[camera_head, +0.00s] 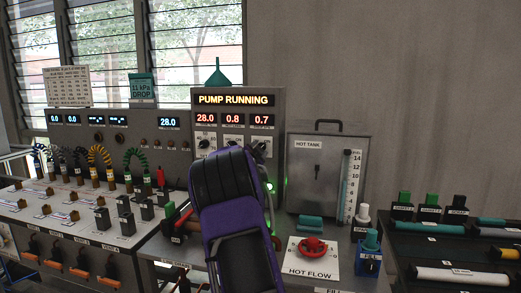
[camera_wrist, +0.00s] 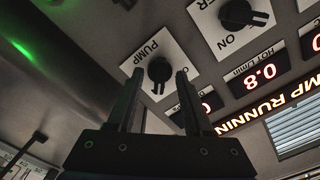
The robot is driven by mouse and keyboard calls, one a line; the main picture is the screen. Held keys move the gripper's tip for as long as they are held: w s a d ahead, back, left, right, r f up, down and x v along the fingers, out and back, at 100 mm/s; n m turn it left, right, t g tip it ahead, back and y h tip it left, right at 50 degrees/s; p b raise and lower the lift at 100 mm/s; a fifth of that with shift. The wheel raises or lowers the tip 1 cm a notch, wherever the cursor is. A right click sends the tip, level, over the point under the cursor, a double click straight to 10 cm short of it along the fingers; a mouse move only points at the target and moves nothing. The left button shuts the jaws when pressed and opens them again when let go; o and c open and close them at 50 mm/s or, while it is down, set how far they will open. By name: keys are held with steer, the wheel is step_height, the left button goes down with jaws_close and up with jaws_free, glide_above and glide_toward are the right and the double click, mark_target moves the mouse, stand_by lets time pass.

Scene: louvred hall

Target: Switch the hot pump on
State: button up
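The control panel (camera_head: 187,128) shows a lit "PUMP RUNNING" display (camera_head: 235,100); the display also shows in the wrist view (camera_wrist: 270,110). In the wrist view, which is turned over, the black pump knob (camera_wrist: 159,69) sits on a white plate marked "PUMP" (camera_wrist: 140,58). Its pale mark points toward the bottom of the picture. My gripper (camera_wrist: 160,80) is open, its fingertips on either side of the knob; I cannot tell whether they touch it.
The hot tank (camera_head: 316,172) and red hot-flow valve (camera_head: 312,246) stand to the right.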

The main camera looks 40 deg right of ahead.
steer(key=v, duration=0.4)
stand_by(0.5)
step_height(320, 180, up, 12)
steer(key=s+a+p, duration=0.2)
steer(key=p, duration=0.6)
steer(key=shift+p, duration=0.4)
steer(key=shift+a, duration=0.15)
